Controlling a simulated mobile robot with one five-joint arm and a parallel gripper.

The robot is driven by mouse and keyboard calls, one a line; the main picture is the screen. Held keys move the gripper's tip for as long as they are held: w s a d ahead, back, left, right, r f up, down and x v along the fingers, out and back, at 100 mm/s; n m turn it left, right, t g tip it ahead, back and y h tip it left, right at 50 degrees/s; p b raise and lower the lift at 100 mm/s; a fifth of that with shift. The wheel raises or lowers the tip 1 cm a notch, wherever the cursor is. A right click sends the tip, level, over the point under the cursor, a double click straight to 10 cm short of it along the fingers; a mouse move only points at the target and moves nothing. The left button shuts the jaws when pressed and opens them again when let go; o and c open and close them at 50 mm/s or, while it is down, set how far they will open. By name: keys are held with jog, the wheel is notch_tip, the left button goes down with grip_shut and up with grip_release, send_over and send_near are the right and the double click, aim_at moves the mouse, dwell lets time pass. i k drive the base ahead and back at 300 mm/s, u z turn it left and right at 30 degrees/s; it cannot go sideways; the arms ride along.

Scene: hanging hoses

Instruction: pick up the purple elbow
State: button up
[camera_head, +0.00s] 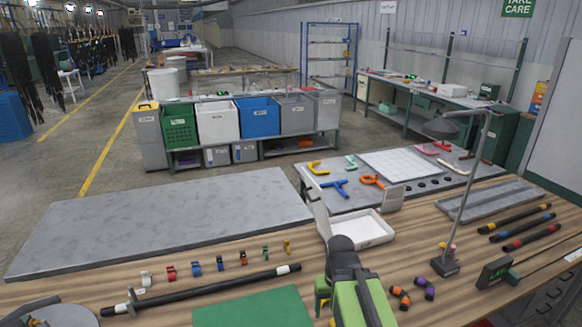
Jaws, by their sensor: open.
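Two small purple pieces (420,283) lie on the wooden bench at the lower right, among small orange pieces (399,297). They look like short fittings, but they are too small to tell which is an elbow. A pink-magenta curved piece (428,149) lies farther off on the grey table, near its back right. My arm, green with a dark joint, rises at the bottom centre, left of the purple pieces and apart from them.
A white tray (367,230) stands beyond my arm. A long black hose (215,288) and a green mat (252,309) lie left.

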aim_at(430, 289)
jog(key=u, duration=0.3)
jog(key=k, duration=0.95)
jog(key=z, duration=0.75)
